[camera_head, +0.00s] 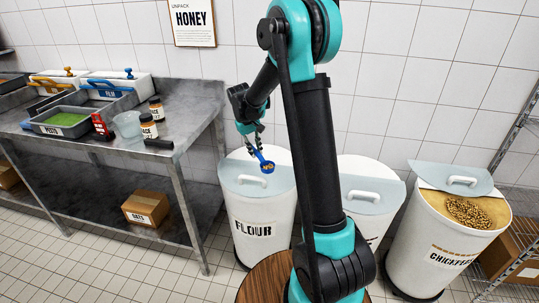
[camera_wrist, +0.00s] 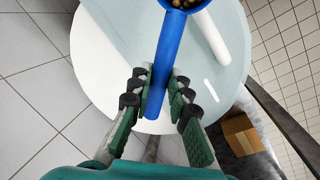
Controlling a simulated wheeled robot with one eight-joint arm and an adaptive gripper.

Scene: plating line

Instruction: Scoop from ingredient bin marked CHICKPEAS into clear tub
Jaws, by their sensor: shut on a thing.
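My gripper (camera_head: 254,140) is shut on the handle of a blue scoop (camera_wrist: 162,65). In the head view the scoop (camera_head: 266,163) hangs above the lid of the FLOUR bin. Its bowl holds chickpeas (camera_wrist: 183,3), partly cut off at the top of the wrist view. The CHICKPEAS bin (camera_head: 420,255) stands at the right with its lid (camera_head: 452,179) pushed back and chickpeas (camera_head: 466,211) showing inside. The clear tub (camera_head: 127,126) stands on the steel table at the left, apart from the scoop.
The FLOUR bin (camera_head: 262,228) is closed; another closed bin (camera_head: 368,190) is partly hidden by my arm. The steel table (camera_head: 185,100) also bears jars (camera_head: 149,128), a red item (camera_head: 101,127), a dark cylinder (camera_head: 159,144) and a tray with green contents (camera_head: 62,122). Cardboard box (camera_head: 146,208) sits on its lower shelf.

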